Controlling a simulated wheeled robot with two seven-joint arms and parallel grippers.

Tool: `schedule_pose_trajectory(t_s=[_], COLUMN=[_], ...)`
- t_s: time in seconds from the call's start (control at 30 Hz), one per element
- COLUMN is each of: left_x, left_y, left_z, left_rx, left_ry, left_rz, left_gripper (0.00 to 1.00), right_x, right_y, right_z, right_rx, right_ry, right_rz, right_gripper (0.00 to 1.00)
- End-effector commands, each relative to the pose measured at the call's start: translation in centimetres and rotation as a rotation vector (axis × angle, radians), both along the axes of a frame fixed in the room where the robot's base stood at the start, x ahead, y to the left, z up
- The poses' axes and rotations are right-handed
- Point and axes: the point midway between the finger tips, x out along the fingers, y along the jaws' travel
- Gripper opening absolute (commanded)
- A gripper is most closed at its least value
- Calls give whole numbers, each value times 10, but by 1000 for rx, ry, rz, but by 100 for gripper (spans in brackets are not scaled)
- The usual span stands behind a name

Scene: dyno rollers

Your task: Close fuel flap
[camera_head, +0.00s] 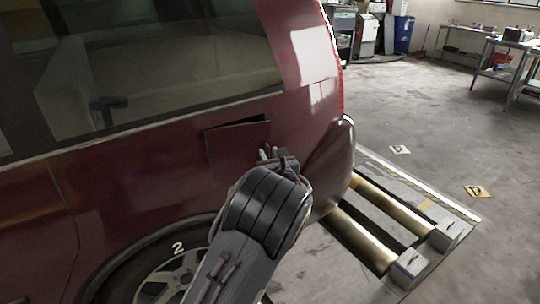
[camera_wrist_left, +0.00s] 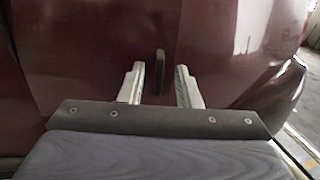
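The maroon car's fuel flap (camera_head: 235,143) is the squarish panel on the rear side, above and behind the rear wheel. A dark line runs along its top edge, and it looks slightly out of line with the body; how far it stands open is hard to tell. My left gripper (camera_head: 268,153) is at the flap's lower right, close to the car side. In the left wrist view its two fingers (camera_wrist_left: 160,85) are apart. A dark upright strip (camera_wrist_left: 160,72) shows between them; I cannot tell whether it is the flap's edge. My right gripper is not in view.
The rear wheel (camera_head: 175,278) is below, partly behind my left arm. The rear bumper (camera_head: 333,170) curves away to the right. Dyno rollers (camera_head: 365,240) lie on the floor behind the car. A workbench (camera_head: 505,70) stands far right, with open floor between.

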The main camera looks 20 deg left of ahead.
Motion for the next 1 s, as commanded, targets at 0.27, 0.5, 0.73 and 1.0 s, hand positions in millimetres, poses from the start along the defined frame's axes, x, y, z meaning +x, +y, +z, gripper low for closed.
schedule_pose_trajectory(t_s=[0.27, 0.5, 0.73, 1.0], left_x=[0, 0, 3, 29], left_y=[0, 0, 1, 15], left_z=[0, 0, 3, 6], left_rx=[0, -1, 0, 4], left_ry=[0, -1, -2, -4], left_rz=[0, 0, 12, 169], left_gripper=[12, 0, 0, 0], right_x=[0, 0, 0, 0], right_y=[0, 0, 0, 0], right_z=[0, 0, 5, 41], right_rx=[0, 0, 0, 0], right_ry=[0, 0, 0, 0], right_rz=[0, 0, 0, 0], right_gripper=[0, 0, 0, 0])
